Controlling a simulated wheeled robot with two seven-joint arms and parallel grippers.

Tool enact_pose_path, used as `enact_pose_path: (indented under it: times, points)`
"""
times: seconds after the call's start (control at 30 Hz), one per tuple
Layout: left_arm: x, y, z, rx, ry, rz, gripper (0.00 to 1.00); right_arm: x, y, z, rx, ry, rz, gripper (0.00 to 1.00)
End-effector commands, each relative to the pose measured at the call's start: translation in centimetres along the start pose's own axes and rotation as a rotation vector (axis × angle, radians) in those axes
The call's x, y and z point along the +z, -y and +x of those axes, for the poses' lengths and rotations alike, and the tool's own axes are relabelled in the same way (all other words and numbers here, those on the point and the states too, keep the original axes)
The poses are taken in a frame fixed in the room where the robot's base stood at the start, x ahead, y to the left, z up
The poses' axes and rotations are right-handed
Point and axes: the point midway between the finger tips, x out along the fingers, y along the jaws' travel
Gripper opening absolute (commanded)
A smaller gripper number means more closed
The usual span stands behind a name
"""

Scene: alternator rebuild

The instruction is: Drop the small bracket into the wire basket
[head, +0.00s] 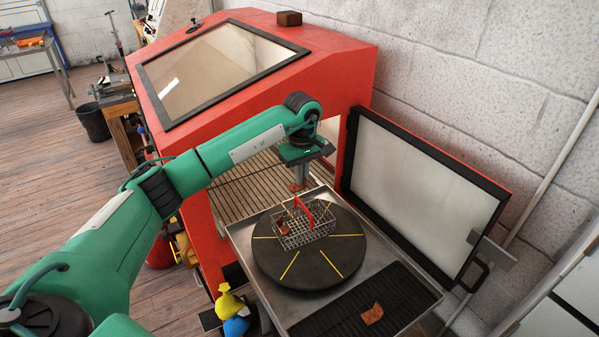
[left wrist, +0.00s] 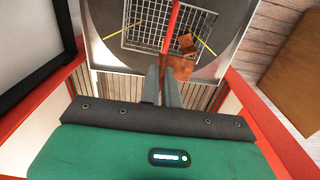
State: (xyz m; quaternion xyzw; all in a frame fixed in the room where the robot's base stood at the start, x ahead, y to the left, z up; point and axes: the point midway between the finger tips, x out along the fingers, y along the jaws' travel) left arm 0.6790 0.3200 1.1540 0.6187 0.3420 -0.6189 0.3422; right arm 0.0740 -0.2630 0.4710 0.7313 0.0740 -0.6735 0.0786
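My left gripper (head: 299,184) hangs above the back edge of the wire basket (head: 318,236), fingers pointing down. A small copper-brown bracket (head: 295,187) is at its fingertips, and the fingers look closed on it. In the left wrist view the bracket (left wrist: 182,68) shows just beyond the close-set fingertips (left wrist: 160,70), partly hidden by them. The wire basket (left wrist: 140,37) has a red handle across it and lies ahead of the fingers there. Another copper-brown piece (head: 284,227) lies in the basket. My right gripper is not in view.
The basket stands on a black turntable (head: 290,270) with yellow lines, on a metal tray. A copper-brown piece (head: 372,314) lies on the ribbed black mat (head: 335,325). A red cabinet (head: 340,52) stands behind, its door (head: 420,185) open at right.

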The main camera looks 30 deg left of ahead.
Motion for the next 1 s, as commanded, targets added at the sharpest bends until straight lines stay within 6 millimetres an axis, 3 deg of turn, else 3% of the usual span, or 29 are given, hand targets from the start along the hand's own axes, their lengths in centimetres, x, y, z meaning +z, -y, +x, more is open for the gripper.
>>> enact_pose_path:
  times: [0.4, 0.77, 0.9, 1.0]
  points:
    - [0.0, 0.1, 4.7, -0.001, 0.001, -0.002, 0.00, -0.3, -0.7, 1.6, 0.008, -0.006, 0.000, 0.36]
    - [0.0, 0.1, 5.3, 0.000, 0.000, -0.002, 0.00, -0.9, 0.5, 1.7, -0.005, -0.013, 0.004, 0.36]
    - [0.0, 0.1, 5.3, 0.000, 0.000, -0.002, 0.30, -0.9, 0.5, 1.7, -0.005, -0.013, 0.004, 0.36]
    - [0.0, 0.1, 5.3, 0.000, 0.000, -0.002, 0.30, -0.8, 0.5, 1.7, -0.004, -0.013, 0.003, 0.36]
